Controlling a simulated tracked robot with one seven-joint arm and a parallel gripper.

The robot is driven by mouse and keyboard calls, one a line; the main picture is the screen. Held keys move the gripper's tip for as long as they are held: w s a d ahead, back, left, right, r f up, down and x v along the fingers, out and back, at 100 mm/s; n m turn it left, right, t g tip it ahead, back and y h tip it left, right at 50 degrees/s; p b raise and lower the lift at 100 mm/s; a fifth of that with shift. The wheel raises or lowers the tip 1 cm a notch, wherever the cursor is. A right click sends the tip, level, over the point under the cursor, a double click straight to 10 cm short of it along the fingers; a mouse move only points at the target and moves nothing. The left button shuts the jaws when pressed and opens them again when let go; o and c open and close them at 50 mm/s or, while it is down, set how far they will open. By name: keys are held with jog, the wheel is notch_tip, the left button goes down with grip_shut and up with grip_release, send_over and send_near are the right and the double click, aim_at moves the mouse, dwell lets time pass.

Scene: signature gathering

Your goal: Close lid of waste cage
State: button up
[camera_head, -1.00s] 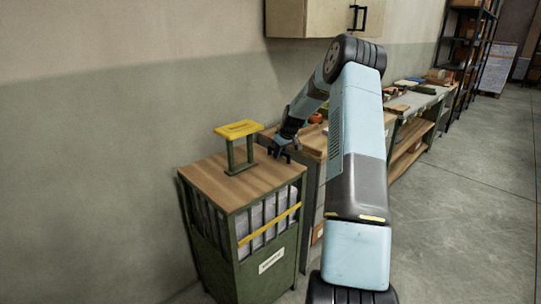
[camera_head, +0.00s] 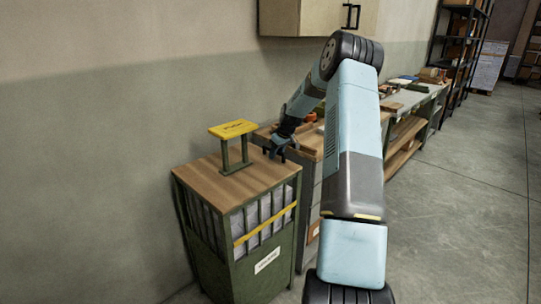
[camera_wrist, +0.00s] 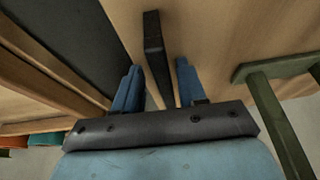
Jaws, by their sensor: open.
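The waste cage (camera_head: 262,262) is a green barred box with a yellow strip and a white label, low in the middle of the head view. Its wooden lid (camera_head: 210,184) lies flat across the top, as far as I can see. A yellow plate on green posts (camera_head: 232,129) stands on it; a green post frame shows in the wrist view (camera_wrist: 262,105). My gripper (camera_head: 276,152) is at the lid's far right corner, pointing down. In the wrist view my gripper's blue fingers (camera_wrist: 158,88) are apart, with a dark bar (camera_wrist: 153,45) between them. I cannot tell whether they touch it.
A wooden workbench (camera_head: 308,142) stands right behind the cage, with more benches and a dark shelf rack (camera_head: 462,45) beyond. A wall cabinet (camera_head: 300,16) hangs above. The wall is close on the left. The floor (camera_head: 455,210) on the right is clear.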

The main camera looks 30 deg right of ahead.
jog(key=a+v, duration=0.1)
jog(key=v, duration=1.2)
jog(key=shift+w+r, duration=0.15)
jog(key=s+a+r+m+h, duration=0.1)
jog(key=s+a+r+h, duration=0.1)
jog(key=s+a+r, duration=1.6)
jog(key=s+a+m, duration=0.1)
jog(key=s+a, duration=0.2)
jog(key=s, duration=0.6)
jog(key=s+a+f+t, duration=0.1)
jog(key=s+a, duration=0.2)
jog(key=s, duration=0.6)
jog(key=s+a+f+m, duration=0.1)
jog(key=s+a, duration=0.2)
jog(key=s, duration=0.7)
jog(key=shift+m+t, duration=0.3)
